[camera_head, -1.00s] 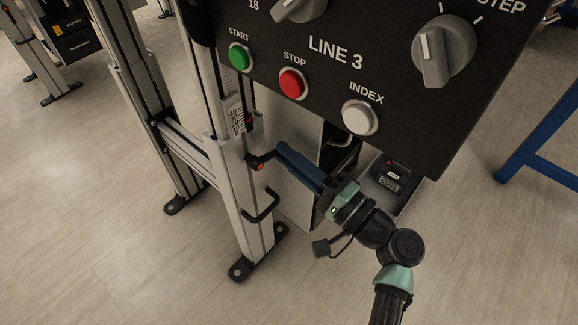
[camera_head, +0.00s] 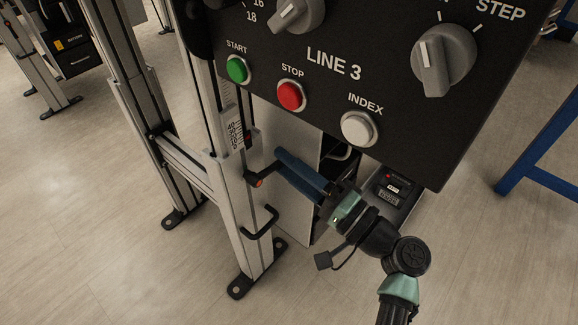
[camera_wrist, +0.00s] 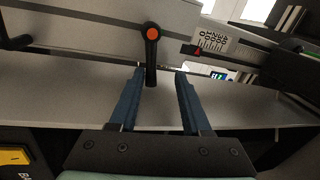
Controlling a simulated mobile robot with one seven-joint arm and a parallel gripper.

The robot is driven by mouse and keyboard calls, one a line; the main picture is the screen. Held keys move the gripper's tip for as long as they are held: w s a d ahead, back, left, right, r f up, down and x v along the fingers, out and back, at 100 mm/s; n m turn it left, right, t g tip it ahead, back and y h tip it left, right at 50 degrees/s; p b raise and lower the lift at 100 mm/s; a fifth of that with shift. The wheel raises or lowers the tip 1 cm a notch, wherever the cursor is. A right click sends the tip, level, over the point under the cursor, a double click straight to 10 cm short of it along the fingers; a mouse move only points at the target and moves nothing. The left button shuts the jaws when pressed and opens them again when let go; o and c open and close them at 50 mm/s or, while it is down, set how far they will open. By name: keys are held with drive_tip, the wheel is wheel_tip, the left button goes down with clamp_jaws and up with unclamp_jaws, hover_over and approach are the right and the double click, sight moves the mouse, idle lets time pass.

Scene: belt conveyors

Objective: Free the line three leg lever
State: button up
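The leg lever (camera_head: 261,178) is a short black handle with an orange-red hub, on the aluminium leg under the LINE 3 panel. In the wrist view the lever (camera_wrist: 152,62) hangs down from its hub. Its free end shows between my two blue fingertips, closer to the left one. My gripper (camera_wrist: 160,72) is open, with a gap on both sides of the lever; it seems to hold nothing. In the head view my gripper (camera_head: 279,160) is right beside the lever, coming from the lower right. How deep the lever sits between the fingers is hard to tell.
The LINE 3 panel (camera_head: 330,90) hangs just above my arm. A printed scale (camera_wrist: 213,42) is on the leg, right of the lever. A black bent handle (camera_head: 262,225) sticks out lower on the leg. A dark box with a display (camera_head: 388,190) stands behind my wrist.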

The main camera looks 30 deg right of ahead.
idle(0.3)
drive_tip(key=shift+s, duration=0.1)
drive_tip(key=p+v, duration=0.5)
drive_tip(key=v, duration=0.7)
drive_tip(key=shift+s+d, duration=0.2)
drive_tip(key=shift+s, duration=0.15)
drive_tip(key=shift+f, duration=0.15)
